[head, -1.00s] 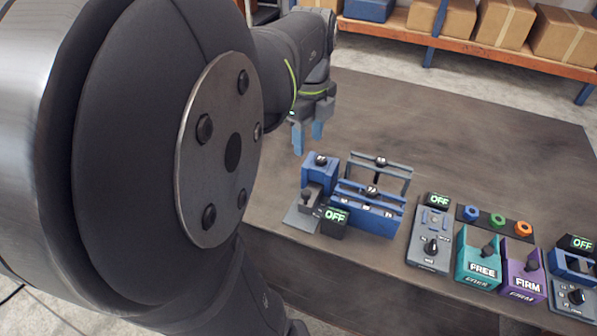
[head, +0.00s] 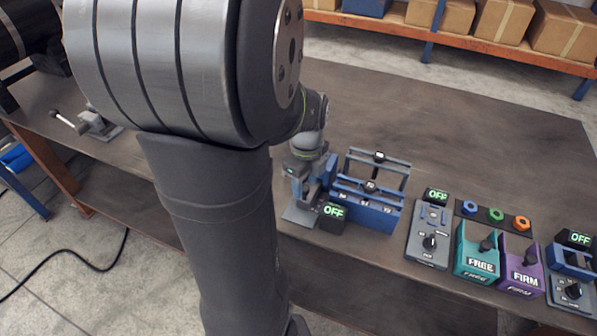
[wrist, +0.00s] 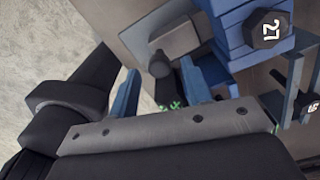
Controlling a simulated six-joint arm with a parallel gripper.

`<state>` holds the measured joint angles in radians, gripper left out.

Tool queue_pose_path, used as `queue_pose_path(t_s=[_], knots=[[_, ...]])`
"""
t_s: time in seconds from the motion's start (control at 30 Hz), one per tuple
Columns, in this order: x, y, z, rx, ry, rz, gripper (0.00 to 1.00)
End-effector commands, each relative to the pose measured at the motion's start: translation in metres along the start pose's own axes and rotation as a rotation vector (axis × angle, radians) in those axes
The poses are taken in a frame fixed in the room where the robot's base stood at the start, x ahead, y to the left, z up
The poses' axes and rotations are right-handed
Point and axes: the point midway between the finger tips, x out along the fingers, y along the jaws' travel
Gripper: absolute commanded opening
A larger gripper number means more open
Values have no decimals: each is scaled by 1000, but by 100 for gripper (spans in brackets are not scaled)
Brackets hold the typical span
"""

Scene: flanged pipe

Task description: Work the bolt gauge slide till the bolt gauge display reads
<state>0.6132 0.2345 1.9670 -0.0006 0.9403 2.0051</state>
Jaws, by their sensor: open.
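The bolt gauge is a low grey unit at the table's front edge, with a small black display (head: 333,211) reading OFF in green. Its grey slide block (wrist: 180,28) shows in the wrist view, with a dark round-ended knob (wrist: 160,64) in front. My gripper (wrist: 163,80) is open, its two blue fingers apart with the knob between or just beyond their tips; I cannot tell whether they touch it. In the head view my gripper (head: 306,172) is low over the gauge and hides most of it. A numbered black hex bolt (wrist: 267,30) sits on the blue block beside the slide.
A blue rack (head: 366,212) with a grey frame (head: 377,170) stands right of the gauge. Further right are a grey knob box (head: 429,240), a teal FREE box (head: 477,255) and a purple FIRM box (head: 521,268). The table behind is clear.

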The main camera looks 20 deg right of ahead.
Motion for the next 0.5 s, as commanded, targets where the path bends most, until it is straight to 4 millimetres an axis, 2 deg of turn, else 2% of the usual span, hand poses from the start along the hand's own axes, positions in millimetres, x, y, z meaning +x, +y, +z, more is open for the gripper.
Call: queue_pose_path(t_s=[0.13, 0.4, 0.5], knots=[[9, 0, 0, 0, 0, 1, 45], [10, 0, 0, 0, 0, -1, 45], [10, 0, 0, 0, 0, -1, 27]])
